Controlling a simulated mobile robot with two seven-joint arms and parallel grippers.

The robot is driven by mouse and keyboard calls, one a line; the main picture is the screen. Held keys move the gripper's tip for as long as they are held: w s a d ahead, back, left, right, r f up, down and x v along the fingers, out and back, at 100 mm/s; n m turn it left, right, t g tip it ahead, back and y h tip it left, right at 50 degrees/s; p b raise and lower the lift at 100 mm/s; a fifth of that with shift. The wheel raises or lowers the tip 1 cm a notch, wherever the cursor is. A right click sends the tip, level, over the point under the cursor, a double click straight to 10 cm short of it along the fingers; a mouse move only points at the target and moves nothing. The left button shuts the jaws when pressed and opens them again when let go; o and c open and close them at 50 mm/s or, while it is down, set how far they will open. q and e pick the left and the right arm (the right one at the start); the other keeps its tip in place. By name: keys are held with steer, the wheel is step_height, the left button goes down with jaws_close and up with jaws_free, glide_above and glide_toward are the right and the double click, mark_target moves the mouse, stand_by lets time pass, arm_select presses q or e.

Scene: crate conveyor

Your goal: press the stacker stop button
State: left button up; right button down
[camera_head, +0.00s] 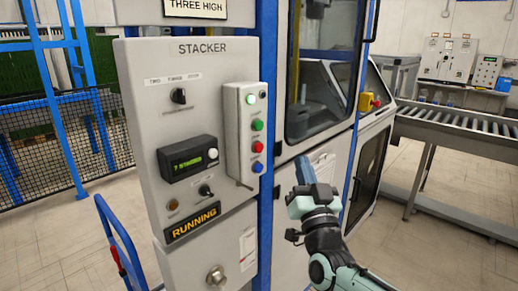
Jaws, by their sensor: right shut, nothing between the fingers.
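The stacker panel (150,130) is a grey upright cabinet labelled STACKER, with a RUNNING sign (193,222) at its lower part. On its right side is a grey button box (232,125) with a green button (257,125), a red button (258,147) and a blue button (259,166) in a column, and small round parts on top. Which one is the stop button is not readable. My right gripper (303,168) is shut and empty, pointing up, to the right of and slightly below the button box, apart from it in the picture. My left gripper is not in view.
A red button on a yellow box (368,102) is on the blue-framed machine at right. A roller conveyor (450,128) runs at the far right. A blue hand cart (120,245) stands at lower left before a mesh fence (50,165). Tiled floor is clear at lower right.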

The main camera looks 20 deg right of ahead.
mark_target(259, 148)
arm_select(q)
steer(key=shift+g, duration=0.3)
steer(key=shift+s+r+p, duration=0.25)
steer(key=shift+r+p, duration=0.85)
steer(key=shift+p, duration=0.2)
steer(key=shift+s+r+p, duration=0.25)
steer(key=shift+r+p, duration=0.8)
steer(key=shift+p, duration=0.25)
arm_select(e)
steer(key=w+a, duration=0.3)
steer(key=w, duration=0.5)
steer(key=shift+w+a, duration=0.15)
steer(key=shift+a, duration=0.05)
steer(key=shift+w, duration=0.15)
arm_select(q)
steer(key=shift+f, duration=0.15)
arm_select(e)
steer(key=shift+w+a, duration=0.15)
steer(key=shift+w, duration=0.05)
